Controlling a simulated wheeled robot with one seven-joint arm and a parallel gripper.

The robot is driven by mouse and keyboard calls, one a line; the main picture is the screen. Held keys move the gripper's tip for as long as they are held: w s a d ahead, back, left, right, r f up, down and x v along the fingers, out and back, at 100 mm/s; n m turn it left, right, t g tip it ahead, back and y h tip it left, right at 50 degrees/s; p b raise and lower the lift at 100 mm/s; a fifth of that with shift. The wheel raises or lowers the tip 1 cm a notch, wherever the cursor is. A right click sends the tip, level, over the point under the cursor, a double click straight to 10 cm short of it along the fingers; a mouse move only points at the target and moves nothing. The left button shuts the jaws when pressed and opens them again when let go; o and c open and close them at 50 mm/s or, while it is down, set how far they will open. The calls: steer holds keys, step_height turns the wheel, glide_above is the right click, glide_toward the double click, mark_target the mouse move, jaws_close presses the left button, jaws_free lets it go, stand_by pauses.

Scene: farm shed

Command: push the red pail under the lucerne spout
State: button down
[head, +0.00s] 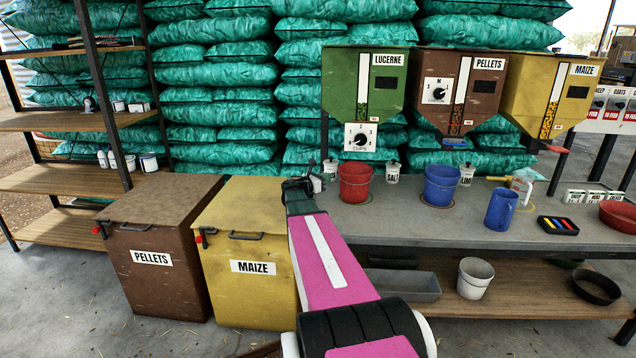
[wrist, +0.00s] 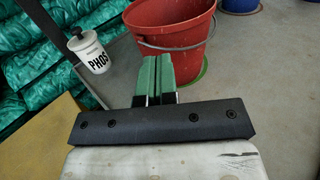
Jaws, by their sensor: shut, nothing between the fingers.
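The red pail (head: 355,183) stands upright on the grey bench, below the green LUCERNE hopper (head: 349,84) and its dial box. The spout's mouth is not clearly visible. In the wrist view the red pail (wrist: 172,38) has its wire handle hanging down its side. A green ring (wrist: 204,72) on the bench shows at the right of its base; the rest of the ring is hidden. My gripper (head: 297,184) is shut and empty, low over the bench left of the pail. In the wrist view its green fingers (wrist: 152,62) lie close by the pail's lower wall; I cannot tell whether they touch.
A white PHOS pot (wrist: 90,50) stands left of my fingers. A SALT pot (head: 392,173) stands behind, right of the red pail. A blue pail (head: 441,186) stands farther right below the PELLETS hopper (head: 470,85). The bench front (head: 400,225) is clear.

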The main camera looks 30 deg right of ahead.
steer(key=x, duration=0.6)
steer(key=shift+d, duration=0.1)
steer(key=shift+x, duration=1.05)
glide_toward(341, 173)
steer(key=v, duration=0.4)
steer(key=shift+a+r, duration=0.15)
steer(key=shift+a, duration=0.1)
